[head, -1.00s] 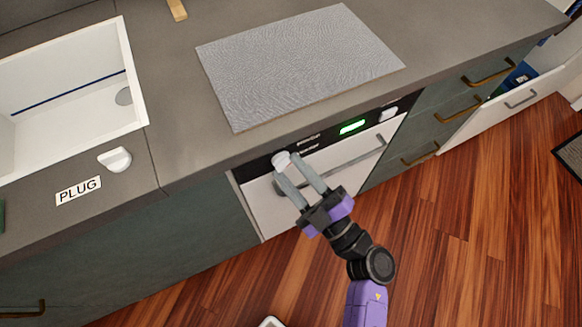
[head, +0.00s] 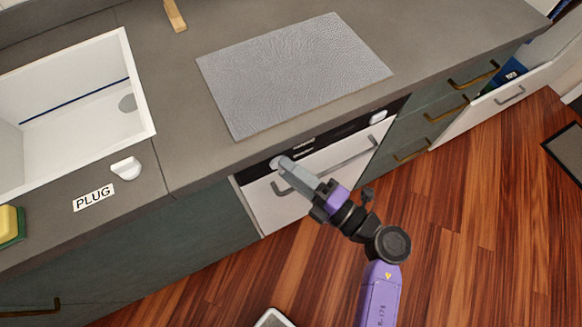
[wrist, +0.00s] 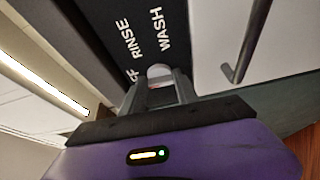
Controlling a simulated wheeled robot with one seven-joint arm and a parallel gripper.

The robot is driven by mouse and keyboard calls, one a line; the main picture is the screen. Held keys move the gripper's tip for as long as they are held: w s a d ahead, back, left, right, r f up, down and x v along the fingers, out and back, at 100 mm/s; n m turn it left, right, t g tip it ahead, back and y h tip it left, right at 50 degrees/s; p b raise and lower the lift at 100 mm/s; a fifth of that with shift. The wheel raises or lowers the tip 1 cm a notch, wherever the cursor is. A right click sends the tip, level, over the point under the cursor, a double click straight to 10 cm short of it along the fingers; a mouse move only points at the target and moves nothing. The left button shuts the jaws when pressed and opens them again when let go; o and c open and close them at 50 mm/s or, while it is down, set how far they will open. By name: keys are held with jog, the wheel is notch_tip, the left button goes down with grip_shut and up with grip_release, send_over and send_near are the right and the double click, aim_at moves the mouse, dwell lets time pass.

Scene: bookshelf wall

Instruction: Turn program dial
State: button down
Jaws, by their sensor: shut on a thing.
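The program dial is a small white knob at the left end of the dishwasher's black control panel. It shows in the head view (head: 276,162) and the wrist view (wrist: 159,71). My gripper (head: 287,164) is shut on it, its grey fingers on either side in the wrist view (wrist: 160,88). In the wrist view the panel reads RINSE and WASH, with a partly hidden word ending in F. The fingers hide most of the dial, so I cannot tell where it points. The dishwasher's white front (head: 262,212) has a grey bar handle (head: 335,160).
A second white knob (head: 378,117) sits at the panel's right end. A grey mat (head: 295,75) lies on the counter above. A sink (head: 133,75), a white plug knob (head: 126,168) and a sponge (head: 8,222) are left.

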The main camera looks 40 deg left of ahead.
jog(key=shift+s+n, duration=0.1)
jog(key=shift+n, duration=0.2)
dwell(0.4)
jog(key=c, duration=0.9)
grip_release()
jog(key=shift+d, duration=3.9)
